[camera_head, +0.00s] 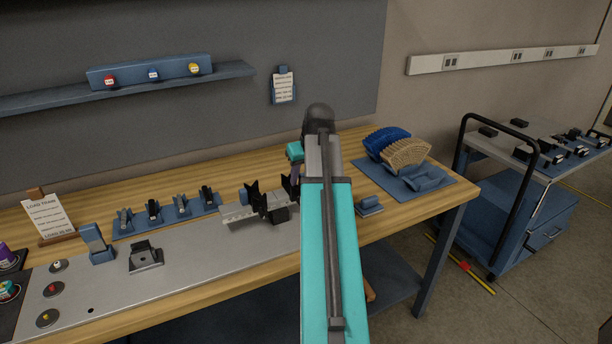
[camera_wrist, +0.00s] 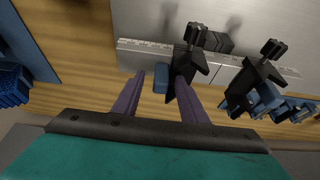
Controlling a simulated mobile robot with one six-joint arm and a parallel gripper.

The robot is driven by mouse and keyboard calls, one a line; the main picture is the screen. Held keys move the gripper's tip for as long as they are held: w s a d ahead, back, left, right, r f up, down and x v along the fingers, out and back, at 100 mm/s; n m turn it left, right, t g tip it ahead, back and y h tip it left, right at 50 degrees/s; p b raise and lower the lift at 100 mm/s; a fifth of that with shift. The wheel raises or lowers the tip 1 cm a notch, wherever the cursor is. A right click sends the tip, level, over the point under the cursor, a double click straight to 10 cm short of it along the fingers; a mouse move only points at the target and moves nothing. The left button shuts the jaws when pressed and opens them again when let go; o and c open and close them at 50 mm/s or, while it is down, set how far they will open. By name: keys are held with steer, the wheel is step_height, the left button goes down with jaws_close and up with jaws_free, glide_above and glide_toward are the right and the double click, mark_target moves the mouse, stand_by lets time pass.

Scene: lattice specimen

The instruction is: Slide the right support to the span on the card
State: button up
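The right support (camera_head: 291,187) is a black V-shaped stand on a ruled metal rail (camera_head: 236,215), partly hidden by my arm. In the wrist view it is the left black stand (camera_wrist: 191,62), with a blue block (camera_wrist: 161,78) beside it. The left support (camera_head: 253,193) stands further along the rail. My gripper's (camera_wrist: 158,74) two purple fingers are apart. The blue block shows between them, and one finger overlaps the right support; whether it touches cannot be told. A printed card (camera_head: 48,214) headed like "Load Exam" leans at the left; its small text is unreadable.
A metal plate (camera_head: 205,262) with buttons lies along the bench front, carrying a small black fixture (camera_head: 146,257) and a blue holder (camera_head: 97,243). Several tools sit in a blue rack (camera_head: 167,218) behind. Blue and tan fan-shaped pieces (camera_head: 406,154) stand at the right. A cart (camera_head: 520,200) is beyond.

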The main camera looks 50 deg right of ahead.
steer(key=shift+r, duration=0.15)
steer(key=shift+p+v, duration=2.4)
steer(key=shift+v, duration=0.45)
step_height(320, 180, up, 13)
steer(key=b, duration=0.3)
glide_above(303, 175)
steer(key=s+a, duration=0.3)
steer(key=s, duration=0.4)
steer(key=shift+w+d, duration=0.15)
